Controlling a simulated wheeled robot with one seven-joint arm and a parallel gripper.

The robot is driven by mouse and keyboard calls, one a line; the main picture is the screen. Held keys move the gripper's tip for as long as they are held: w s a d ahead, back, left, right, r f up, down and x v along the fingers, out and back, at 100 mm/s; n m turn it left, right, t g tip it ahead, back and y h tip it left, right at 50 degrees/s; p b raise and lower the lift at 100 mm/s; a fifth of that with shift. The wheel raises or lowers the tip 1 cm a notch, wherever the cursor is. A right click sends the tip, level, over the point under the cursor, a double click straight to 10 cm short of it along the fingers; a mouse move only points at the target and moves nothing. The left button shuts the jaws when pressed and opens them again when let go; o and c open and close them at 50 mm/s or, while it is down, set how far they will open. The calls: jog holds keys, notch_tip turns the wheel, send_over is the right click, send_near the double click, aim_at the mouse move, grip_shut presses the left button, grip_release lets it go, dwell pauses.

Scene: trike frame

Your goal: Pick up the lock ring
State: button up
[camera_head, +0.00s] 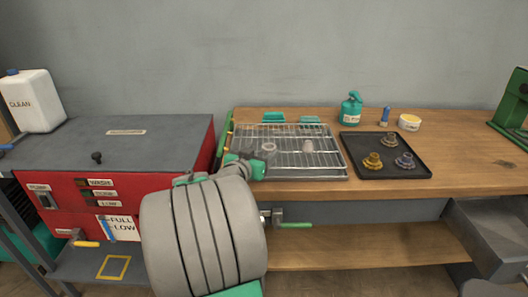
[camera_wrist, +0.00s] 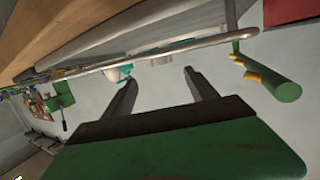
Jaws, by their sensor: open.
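A small pale ring-shaped part (camera_head: 269,147) is on the wire rack (camera_head: 322,160), close to the end of my arm. A short pale cylindrical part (camera_head: 308,146) stands farther right on the rack. A gold part (camera_head: 373,161), a grey part (camera_head: 390,140) and a purple-grey part (camera_head: 404,160) are on the black tray (camera_head: 350,150). I cannot tell for certain which part is the lock ring. My gripper (camera_wrist: 158,80) is open, with nothing visible between its fingers in the wrist view. In the head view my arm partly hides it near the rack's left front.
A red washer cabinet (camera_head: 120,165) with a white jug (camera_head: 33,100) stands left. A teal can (camera_head: 350,108), a blue bottle (camera_head: 385,115) and a yellow-white tub (camera_head: 409,122) stand behind the tray. The bench's right side is clear.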

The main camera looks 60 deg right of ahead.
aim_at(271, 145)
jog(key=x, duration=0.3)
jog(key=f+x, duration=0.1)
jog(key=x, duration=0.1)
jog(key=shift+w+d, duration=0.1)
jog(key=shift+d, duration=0.2)
grip_shut()
dwell(0.4)
